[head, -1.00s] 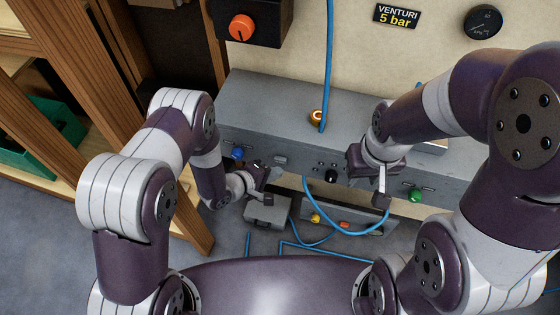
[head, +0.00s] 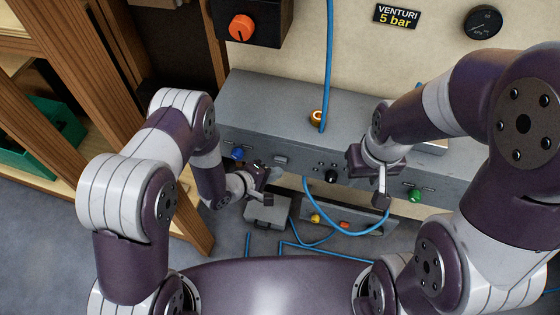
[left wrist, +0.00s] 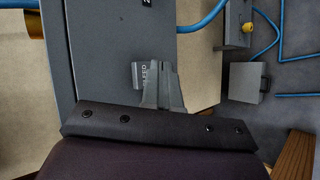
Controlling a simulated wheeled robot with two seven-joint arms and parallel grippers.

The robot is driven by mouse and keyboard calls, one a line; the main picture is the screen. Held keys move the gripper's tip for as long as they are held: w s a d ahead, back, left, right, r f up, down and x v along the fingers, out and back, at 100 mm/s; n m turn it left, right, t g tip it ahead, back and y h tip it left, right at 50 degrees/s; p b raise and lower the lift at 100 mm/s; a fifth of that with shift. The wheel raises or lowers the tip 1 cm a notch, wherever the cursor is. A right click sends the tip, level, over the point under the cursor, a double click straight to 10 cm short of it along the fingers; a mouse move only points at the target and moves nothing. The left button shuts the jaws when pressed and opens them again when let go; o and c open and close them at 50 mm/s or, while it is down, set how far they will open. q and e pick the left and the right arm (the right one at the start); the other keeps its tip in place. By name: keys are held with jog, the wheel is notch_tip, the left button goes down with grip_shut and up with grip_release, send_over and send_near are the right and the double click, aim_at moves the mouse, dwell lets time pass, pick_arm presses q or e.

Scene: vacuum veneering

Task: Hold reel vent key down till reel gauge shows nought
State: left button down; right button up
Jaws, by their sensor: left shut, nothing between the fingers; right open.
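My left gripper (head: 267,189) is shut and empty, close to the front of the grey cabinet (head: 255,105). Its shut fingers (left wrist: 160,72) also show in the left wrist view, over or right beside a small grey tab (left wrist: 138,75) with partly covered lettering; I cannot tell whether they touch it. A small grey key (head: 281,160) is on the cabinet front, right of a blue knob (head: 237,153); I cannot read which key is the reel vent. My right gripper (head: 382,190) is open, in front of the cabinet. A dark round gauge (head: 483,21) is on the wall; its reading is illegible.
A grey box (head: 267,212) is below my left gripper. A yellow knob (head: 315,217) and blue hoses (head: 326,65) are nearby. A black knob (head: 331,176) and green knob (head: 415,195) are on the front. Wooden shelving (head: 75,75) stands at left.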

pick_arm(q)
jog(key=shift+w, duration=0.1)
dwell(0.7)
jog(key=shift+w+d, duration=0.15)
jog(key=shift+w, duration=0.15)
jog(key=shift+w+d, duration=0.1)
jog(key=shift+w, duration=0.35)
dwell(6.5)
